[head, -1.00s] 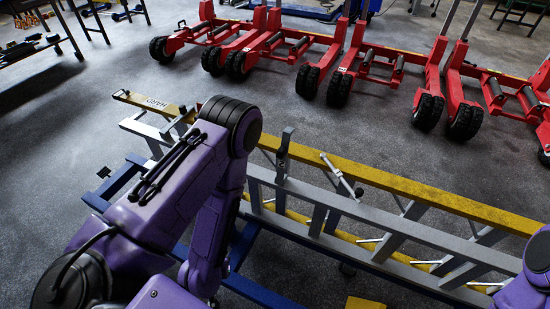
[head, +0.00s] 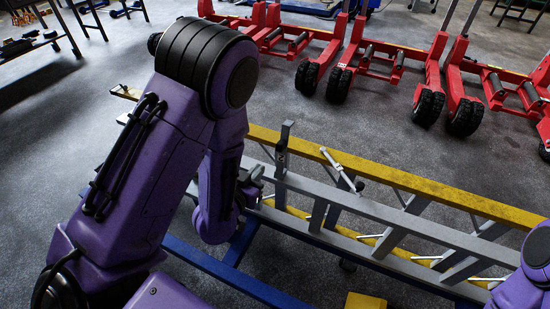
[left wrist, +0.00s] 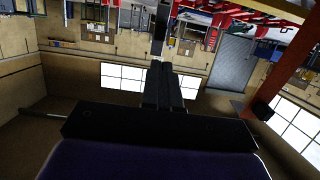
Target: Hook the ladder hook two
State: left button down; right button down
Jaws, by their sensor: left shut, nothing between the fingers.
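The ladder lies on its side, with a yellow far rail (head: 400,180) and a grey near rail (head: 370,208) in the head view. An upright grey bracket with a dark fitting (head: 283,152) stands at its rails. A pale rod with a dark end (head: 342,170) lies slanted across the yellow rail. I cannot tell which is hook two. My left gripper (head: 252,186) is just left of the bracket, near the grey rail's left end, partly hidden by my arm. The left wrist view shows its dark fingers (left wrist: 163,85) shut and empty. My right gripper is out of view.
A blue frame (head: 215,265) runs below the ladder's left end. A yellow block (head: 365,301) is at the bottom edge. Red wheeled jacks (head: 400,60) stand behind the ladder. Grey floor (head: 400,130) between them is clear. My right arm shows at the right edge.

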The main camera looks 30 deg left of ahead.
aim_at(279, 148)
pick_arm(q)
jog(key=p+x, duration=0.2)
jog(key=x, duration=1)
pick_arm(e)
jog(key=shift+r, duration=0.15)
